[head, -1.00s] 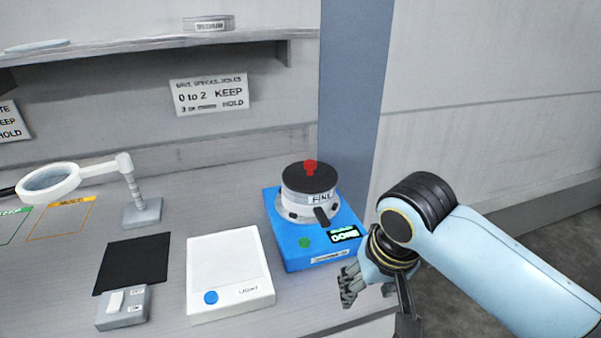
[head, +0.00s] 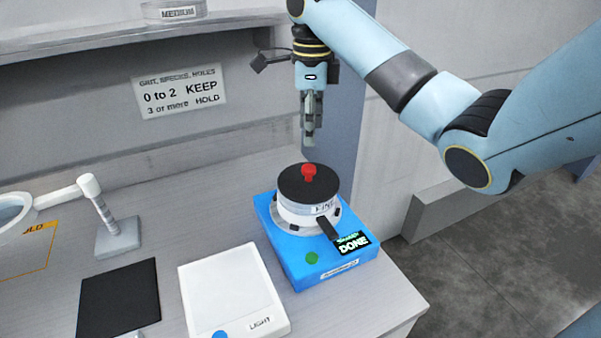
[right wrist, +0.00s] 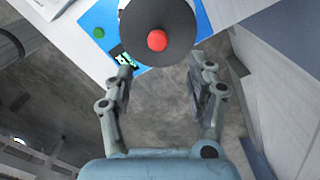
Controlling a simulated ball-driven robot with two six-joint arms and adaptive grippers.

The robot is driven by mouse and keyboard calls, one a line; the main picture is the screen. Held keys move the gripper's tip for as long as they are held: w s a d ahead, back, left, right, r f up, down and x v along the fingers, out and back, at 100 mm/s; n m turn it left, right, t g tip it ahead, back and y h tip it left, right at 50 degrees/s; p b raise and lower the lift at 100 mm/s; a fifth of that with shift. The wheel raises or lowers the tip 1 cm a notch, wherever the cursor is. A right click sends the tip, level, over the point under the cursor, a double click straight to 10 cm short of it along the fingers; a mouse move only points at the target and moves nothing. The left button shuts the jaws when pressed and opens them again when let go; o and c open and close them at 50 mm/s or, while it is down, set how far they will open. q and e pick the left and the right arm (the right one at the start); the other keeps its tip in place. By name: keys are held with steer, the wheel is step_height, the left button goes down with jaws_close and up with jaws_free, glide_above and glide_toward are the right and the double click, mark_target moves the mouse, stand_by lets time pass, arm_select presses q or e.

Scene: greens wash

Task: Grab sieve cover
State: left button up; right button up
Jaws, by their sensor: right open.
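The sieve cover (head: 293,186) is a black disc with a red knob (head: 309,173) on top. It sits on the sieve (head: 297,213) marked FINE, which stands on a blue shaker (head: 313,268) whose display reads DONE. My right gripper (head: 309,140) points down above the cover, apart from the knob. In the right wrist view the cover (right wrist: 178,22) and its red knob (right wrist: 157,41) lie beyond the open, empty fingers (right wrist: 160,75), near the top of the picture. My left gripper is not in view.
A white light box (head: 232,293) stands left of the shaker, with a black mat (head: 119,298) beside it. A magnifier stand (head: 117,241) is at left. A shelf (head: 130,38) holding a MEDIUM sieve (head: 174,10) hangs behind. The counter's right edge is close to the shaker.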

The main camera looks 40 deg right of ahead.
mark_target(309, 167)
steer(key=f+b, duration=0.2)
steer(key=f, duration=0.1)
steer(key=shift+s, duration=0.2)
steer(key=shift+f+p, duration=0.35)
steer(key=shift+f, duration=0.2)
steer(key=f, duration=0.2)
steer(key=f+p, duration=0.1)
steer(key=f, duration=0.2)
steer(key=shift+a+f, duration=0.2)
steer(key=shift+f, duration=0.05)
steer(key=shift+w+f, duration=0.15)
steer(key=shift+f, duration=0.35)
steer(key=shift+c, duration=1.3)
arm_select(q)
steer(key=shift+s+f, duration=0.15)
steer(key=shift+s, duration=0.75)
arm_select(e)
jaws_close()
